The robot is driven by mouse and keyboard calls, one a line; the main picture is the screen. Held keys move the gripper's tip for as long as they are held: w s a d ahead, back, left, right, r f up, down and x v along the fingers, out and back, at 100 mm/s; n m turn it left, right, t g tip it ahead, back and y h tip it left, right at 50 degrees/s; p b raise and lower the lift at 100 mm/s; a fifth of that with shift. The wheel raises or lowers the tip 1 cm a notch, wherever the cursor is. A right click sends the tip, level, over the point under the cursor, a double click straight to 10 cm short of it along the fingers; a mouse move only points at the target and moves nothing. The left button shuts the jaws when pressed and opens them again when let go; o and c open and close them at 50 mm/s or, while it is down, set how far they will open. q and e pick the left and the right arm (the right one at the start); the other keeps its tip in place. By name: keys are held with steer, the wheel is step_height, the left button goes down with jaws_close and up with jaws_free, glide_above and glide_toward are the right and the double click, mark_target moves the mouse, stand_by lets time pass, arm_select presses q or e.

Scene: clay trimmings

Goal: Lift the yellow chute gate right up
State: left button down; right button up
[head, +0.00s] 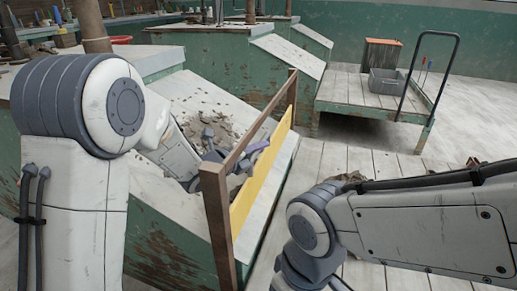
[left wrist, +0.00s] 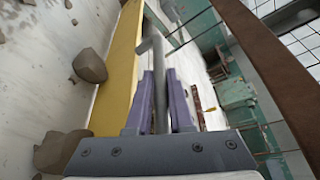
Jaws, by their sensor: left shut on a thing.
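The yellow chute gate (head: 262,178) is a long flat board standing on edge between two brown posts across the chute's low end. It also shows in the left wrist view (left wrist: 118,70), left of the fingers. My left gripper (head: 252,150) is on the chute side of the gate. Its purple fingers (left wrist: 160,100) are shut on a grey bar handle (left wrist: 157,55) by the gate.
A brown crossbar (head: 262,124) runs above the gate between the posts. Clay trimmings (head: 208,126) lie on the sloped chute, and clay lumps (left wrist: 90,66) lie close to the gate. A cart (head: 350,88) with a grey bin (head: 386,83) stands at the back right.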

arm_select(q)
steer(key=shift+r, duration=0.1)
stand_by(0.5)
step_height(320, 180, up, 4)
steer(key=shift+f+p, duration=0.1)
steer(key=shift+p, duration=0.9)
steer(key=c, duration=0.8)
jaws_free()
steer(key=p+v, duration=0.2)
steer(key=v, duration=0.8)
steer(key=shift+s+f, duration=0.15)
steer(key=shift+s, duration=0.1)
